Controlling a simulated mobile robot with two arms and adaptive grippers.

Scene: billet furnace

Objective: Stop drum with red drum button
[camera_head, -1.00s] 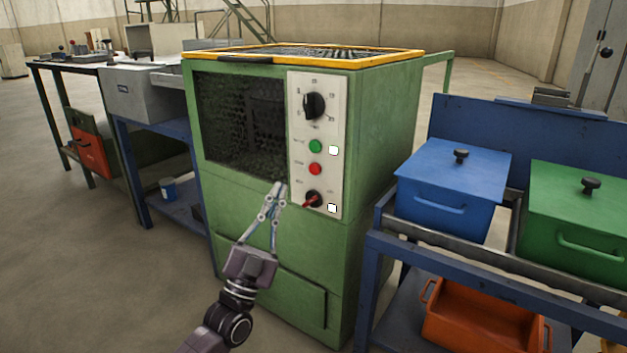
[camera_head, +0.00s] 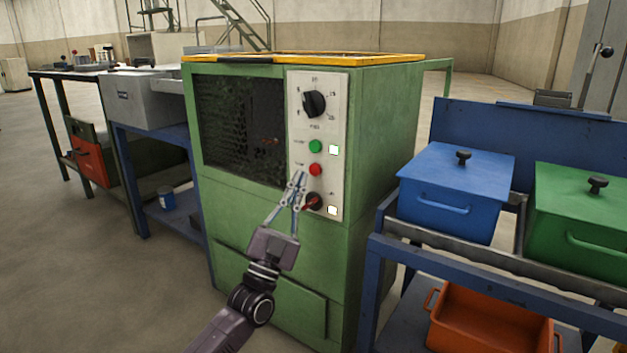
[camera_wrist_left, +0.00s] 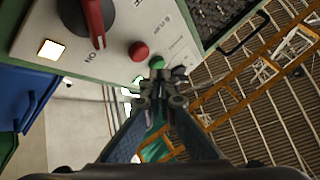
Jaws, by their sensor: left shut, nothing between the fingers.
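The red drum button (camera_head: 315,170) sits on the white control panel (camera_head: 335,120) of the green machine (camera_head: 390,140), just below a green button (camera_head: 315,146). My left gripper (camera_head: 300,176) is shut and empty, its fingertips at the panel's left part, just left of and below the red button. In the left wrist view the red button (camera_wrist_left: 138,51) is fully visible, a little left of my fingertips (camera_wrist_left: 160,84). The green button (camera_wrist_left: 157,62) shows just beyond the tips. I cannot tell whether the fingers touch the panel. My right gripper is not in view.
A red-handled switch (camera_head: 313,201) is close beside my fingers, and a black dial (camera_head: 314,103) is higher up. Two indicator squares glow (camera_head: 334,151), (camera_head: 333,210). A blue lidded box (camera_head: 455,190) stands on a rack at right. Floor is free at left.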

